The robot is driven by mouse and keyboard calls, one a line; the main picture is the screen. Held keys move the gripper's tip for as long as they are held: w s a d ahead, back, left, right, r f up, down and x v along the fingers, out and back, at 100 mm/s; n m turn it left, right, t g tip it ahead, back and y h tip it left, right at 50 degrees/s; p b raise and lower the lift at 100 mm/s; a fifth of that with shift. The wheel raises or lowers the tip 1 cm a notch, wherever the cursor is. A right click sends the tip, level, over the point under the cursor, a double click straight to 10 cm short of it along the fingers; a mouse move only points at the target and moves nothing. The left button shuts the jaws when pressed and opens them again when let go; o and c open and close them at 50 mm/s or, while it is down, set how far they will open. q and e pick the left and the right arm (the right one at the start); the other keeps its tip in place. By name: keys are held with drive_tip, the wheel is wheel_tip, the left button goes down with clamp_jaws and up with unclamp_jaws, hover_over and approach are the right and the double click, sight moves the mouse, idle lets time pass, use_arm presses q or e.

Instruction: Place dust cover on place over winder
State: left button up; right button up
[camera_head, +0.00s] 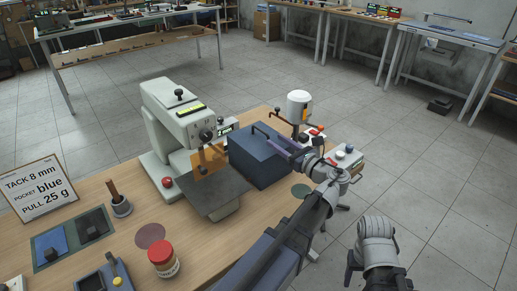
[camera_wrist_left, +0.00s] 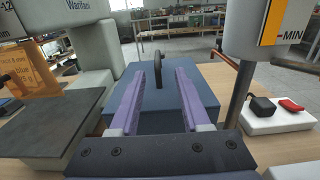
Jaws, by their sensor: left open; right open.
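The dust cover appears to be the dark blue box (camera_head: 262,160) with a loop handle on top, standing upright on the wooden table beside the grey-white machine. It also shows in the left wrist view (camera_wrist_left: 190,94), with its dark handle (camera_wrist_left: 158,68) upright ahead of my fingers. My left gripper (camera_head: 280,143) is at the top of the box, its two purple fingers (camera_wrist_left: 158,95) apart. The handle lies between their lines and does not look gripped. The winder is not clearly identifiable; anything under the box is hidden. My right gripper's fingers do not show.
The grey-white machine (camera_head: 185,120) with a dark plate (camera_head: 213,190) stands left of the box. A white cylinder unit (camera_head: 299,105) stands behind it. A red-capped jar (camera_head: 163,258) stands at the front.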

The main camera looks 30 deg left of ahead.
sight(264, 132)
use_arm(q)
drive_tip(key=shift+x, duration=3.65)
drive_tip(key=shift+s+r, duration=0.15)
drive_tip(key=shift+c, duration=0.2)
clamp_jaws()
